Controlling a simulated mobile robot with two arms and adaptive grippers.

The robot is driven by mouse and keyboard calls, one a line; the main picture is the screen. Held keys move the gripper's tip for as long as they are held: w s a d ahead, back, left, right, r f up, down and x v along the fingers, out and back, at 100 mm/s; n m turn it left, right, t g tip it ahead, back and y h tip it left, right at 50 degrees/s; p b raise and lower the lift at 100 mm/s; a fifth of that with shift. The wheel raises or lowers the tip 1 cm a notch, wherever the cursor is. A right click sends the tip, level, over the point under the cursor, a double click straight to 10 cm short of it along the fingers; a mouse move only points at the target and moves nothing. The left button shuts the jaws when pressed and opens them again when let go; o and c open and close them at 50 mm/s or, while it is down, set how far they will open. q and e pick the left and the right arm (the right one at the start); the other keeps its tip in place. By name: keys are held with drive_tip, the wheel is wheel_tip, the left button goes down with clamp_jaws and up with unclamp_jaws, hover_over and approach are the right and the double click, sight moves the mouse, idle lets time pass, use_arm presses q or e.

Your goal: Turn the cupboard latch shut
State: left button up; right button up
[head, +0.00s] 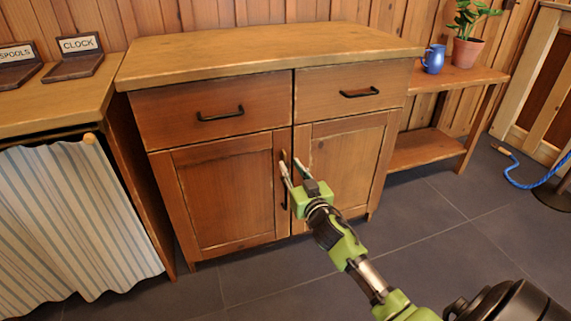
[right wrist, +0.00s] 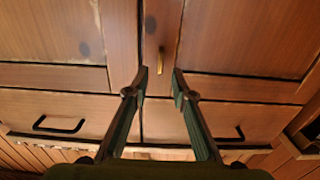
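The cupboard (head: 225,190) has two wooden doors, both closed. A small brass latch (head: 284,157) sits near the top of the left door's inner edge, partly hidden by my gripper. In the right wrist view, the latch (right wrist: 161,60) is a thin upright brass bar on the door frame, lying beside the seam and not across it. My right gripper (head: 289,164) is open and empty, in front of the doors near the latch. In the right wrist view its fingertips (right wrist: 159,72) stand either side of the latch, apart from it. My left gripper is not in view.
Two drawers with black handles (head: 220,114) sit above the doors. A striped curtain (head: 75,215) hangs at the left. A low shelf (head: 455,79) with a blue mug (head: 433,59) and potted plant (head: 467,50) stands right. The floor in front is clear.

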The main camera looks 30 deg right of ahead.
sight(285, 158)
drive_tip(key=b+x, duration=0.1)
drive_tip(key=x, duration=0.4)
drive_tip(key=shift+w, duration=0.1)
clamp_jaws()
